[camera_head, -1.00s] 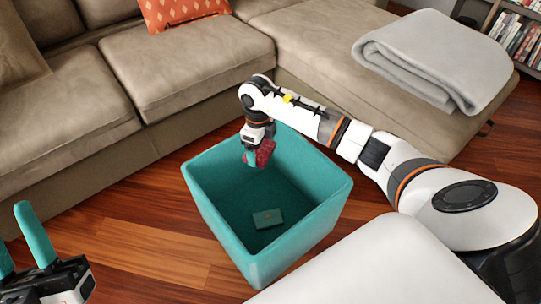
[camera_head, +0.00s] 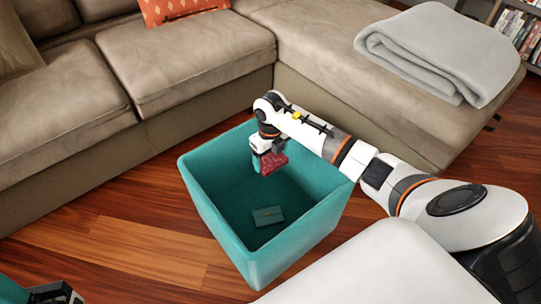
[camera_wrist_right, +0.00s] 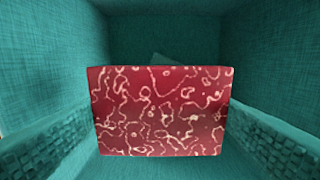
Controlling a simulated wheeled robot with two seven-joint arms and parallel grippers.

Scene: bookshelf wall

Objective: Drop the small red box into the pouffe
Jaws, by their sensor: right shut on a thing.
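The teal pouffe (camera_head: 214,212) is an open square box standing on the wooden floor. The small red box (camera_head: 273,163), with a pale squiggly pattern, is held by my right gripper (camera_head: 263,164) within the pouffe's opening, above its bottom. In the right wrist view the red box (camera_wrist_right: 160,110) fills the middle, between the ridged teal fingers, with the pouffe's inner walls (camera_wrist_right: 262,45) around it. My left gripper (camera_head: 45,292) shows only in part at the bottom left corner; its fingers are mostly out of the picture.
A small teal box (camera_head: 268,216) lies on the pouffe's bottom. A beige sofa (camera_head: 190,62) runs behind and to the right, with a folded grey blanket (camera_head: 440,48) and an orange cushion (camera_head: 175,10). Bare floor (camera_head: 130,245) lies left of the pouffe.

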